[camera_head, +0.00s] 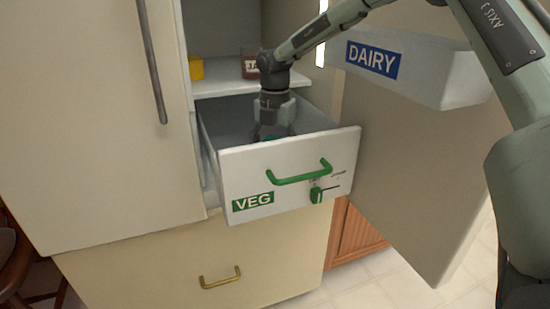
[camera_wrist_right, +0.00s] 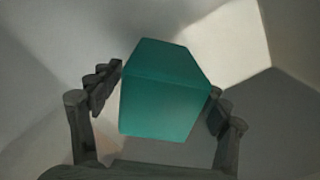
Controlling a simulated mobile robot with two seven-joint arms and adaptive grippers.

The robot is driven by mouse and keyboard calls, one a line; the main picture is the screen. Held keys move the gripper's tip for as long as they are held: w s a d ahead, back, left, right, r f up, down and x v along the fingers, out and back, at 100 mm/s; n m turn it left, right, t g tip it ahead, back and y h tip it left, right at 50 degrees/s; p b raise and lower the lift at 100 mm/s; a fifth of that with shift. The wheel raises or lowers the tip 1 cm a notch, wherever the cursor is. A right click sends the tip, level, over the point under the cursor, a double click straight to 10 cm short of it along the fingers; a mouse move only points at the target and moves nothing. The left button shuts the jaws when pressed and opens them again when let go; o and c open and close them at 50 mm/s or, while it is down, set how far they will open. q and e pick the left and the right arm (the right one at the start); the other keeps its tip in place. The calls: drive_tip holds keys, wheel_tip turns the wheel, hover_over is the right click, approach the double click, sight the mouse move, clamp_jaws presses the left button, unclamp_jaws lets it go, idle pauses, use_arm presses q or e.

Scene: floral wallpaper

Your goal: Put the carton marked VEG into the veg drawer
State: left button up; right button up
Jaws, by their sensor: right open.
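The veg drawer (camera_head: 229,165) is pulled out of the fridge, with a green VEG label and a green handle on its front. My right gripper (camera_head: 270,132) reaches down inside the drawer, its fingertips mostly hidden by the drawer front. A teal carton (camera_wrist_right: 165,90) sits between its open fingers (camera_wrist_right: 165,85) in the right wrist view, inside the drawer. No VEG mark is visible on the carton's faces in view. My left gripper is not in view.
The fridge door stands open at the right with a DAIRY bin (camera_head: 415,70) on it. A shelf (camera_head: 235,84) above the drawer holds a yellow item (camera_head: 196,68) and a dark red labelled jar (camera_head: 250,67). A closed lower drawer (camera_head: 170,283) is below.

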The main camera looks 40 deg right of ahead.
drive_tip(key=shift+r, duration=0.1)
wheel_tip(320, 180, up, 12)
drive_tip(key=shift+r, duration=0.1)
idle(1.4)
